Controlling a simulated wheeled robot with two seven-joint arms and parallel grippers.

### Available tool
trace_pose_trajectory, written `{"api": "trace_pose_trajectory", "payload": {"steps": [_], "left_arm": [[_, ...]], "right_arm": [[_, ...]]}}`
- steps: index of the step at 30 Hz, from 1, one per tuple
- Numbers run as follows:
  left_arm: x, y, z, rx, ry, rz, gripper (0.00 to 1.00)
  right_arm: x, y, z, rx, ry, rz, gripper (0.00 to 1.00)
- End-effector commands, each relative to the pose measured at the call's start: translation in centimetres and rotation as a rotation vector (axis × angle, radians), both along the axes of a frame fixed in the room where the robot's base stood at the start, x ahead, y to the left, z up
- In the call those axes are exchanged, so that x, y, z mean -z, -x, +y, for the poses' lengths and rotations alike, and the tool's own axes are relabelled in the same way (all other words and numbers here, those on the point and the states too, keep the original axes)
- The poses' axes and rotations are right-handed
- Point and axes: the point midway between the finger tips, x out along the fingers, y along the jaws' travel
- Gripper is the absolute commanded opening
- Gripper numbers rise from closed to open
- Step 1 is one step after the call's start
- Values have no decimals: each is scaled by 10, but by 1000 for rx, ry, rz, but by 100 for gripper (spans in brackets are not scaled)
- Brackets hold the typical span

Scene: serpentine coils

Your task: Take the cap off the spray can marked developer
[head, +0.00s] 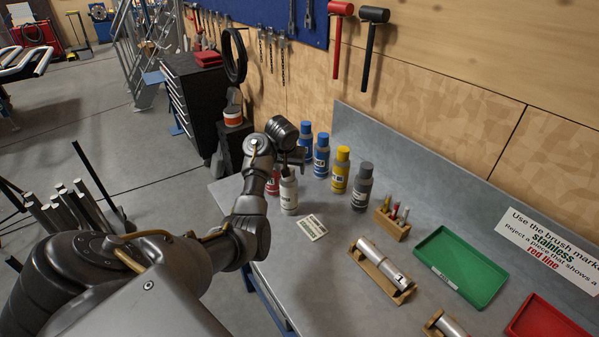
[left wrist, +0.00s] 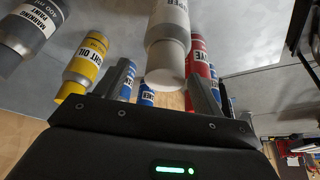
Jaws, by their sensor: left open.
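My right gripper is not in view.
Close by stand a red can (head: 273,182), blue cans (head: 321,155), a yellow can (head: 340,171) and a grey can (head: 361,188). A small card (head: 312,227) lies in front. A wooden marker holder (head: 391,223), a cradled cylinder (head: 383,265) and a green tray (head: 460,267) are to the right.

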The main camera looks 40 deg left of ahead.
Motion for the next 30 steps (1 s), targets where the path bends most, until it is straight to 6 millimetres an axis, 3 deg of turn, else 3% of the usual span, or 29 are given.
{"api": "trace_pose_trajectory", "payload": {"steps": [4,11,22,30], "left_arm": [[11,8,15,-20,-1,1,69],[11,6,12,-15,-1,-1,69],[11,6,12,-15,-1,-1,21],[10,6,12,-15,-1,-1,21]], "right_arm": [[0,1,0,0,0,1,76],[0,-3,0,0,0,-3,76],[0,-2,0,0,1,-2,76],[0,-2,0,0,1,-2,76]]}}
